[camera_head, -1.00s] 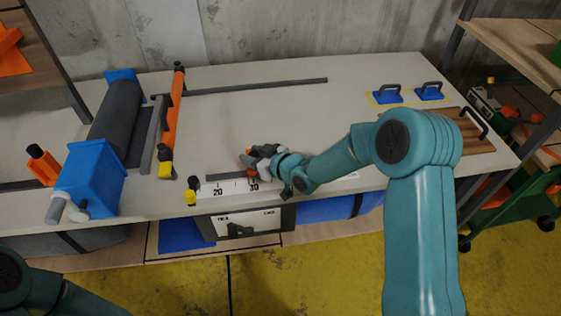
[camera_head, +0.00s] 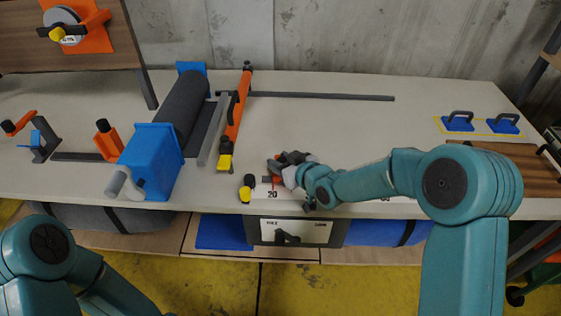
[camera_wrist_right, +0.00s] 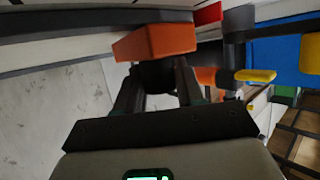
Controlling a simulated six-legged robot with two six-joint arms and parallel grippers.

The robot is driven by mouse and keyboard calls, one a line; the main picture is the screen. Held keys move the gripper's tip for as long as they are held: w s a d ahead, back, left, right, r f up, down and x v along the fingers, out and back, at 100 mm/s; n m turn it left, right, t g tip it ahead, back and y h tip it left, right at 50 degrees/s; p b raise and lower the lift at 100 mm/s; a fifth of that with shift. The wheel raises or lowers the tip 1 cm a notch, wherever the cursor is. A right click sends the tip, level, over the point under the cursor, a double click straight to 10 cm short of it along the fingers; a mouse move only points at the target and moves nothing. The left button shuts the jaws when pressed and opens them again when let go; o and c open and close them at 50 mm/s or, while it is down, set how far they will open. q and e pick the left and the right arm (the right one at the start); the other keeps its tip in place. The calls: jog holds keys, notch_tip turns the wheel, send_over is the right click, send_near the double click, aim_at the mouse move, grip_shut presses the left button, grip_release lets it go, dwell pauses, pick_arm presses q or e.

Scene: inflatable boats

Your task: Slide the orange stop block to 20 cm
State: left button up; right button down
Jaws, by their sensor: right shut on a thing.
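The orange stop block (camera_wrist_right: 155,42) shows large in the right wrist view, between the fingertips of my right gripper (camera_wrist_right: 153,72), which is shut on it. In the head view my right gripper (camera_head: 281,168) is low over the scale strip (camera_head: 262,190) at the table's front, close to the 20 mark. There the block is mostly hidden by the gripper, so its exact reading cannot be told. My right forearm covers the higher numbers. My left arm shows at the bottom left, but its gripper is out of view.
Left of the scale stand a black-and-yellow knob (camera_head: 247,188), an orange bar (camera_head: 238,108) and a blue roller housing (camera_head: 152,160). A dark rail (camera_head: 320,97) runs along the back. Blue handled pads (camera_head: 458,122) lie at the right.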

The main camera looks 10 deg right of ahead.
jog(key=c, duration=1.1)
grip_release()
jog(key=shift+r, duration=0.2)
jog(key=o, duration=0.3)
jog(key=shift+d, duration=0.1)
jog(key=shift+f, duration=0.1)
jog(key=v, duration=1.6)
jog(key=shift+s+d+b, duration=0.15)
jog(key=shift+s+b, duration=0.05)
jog(key=shift+b, duration=0.1)
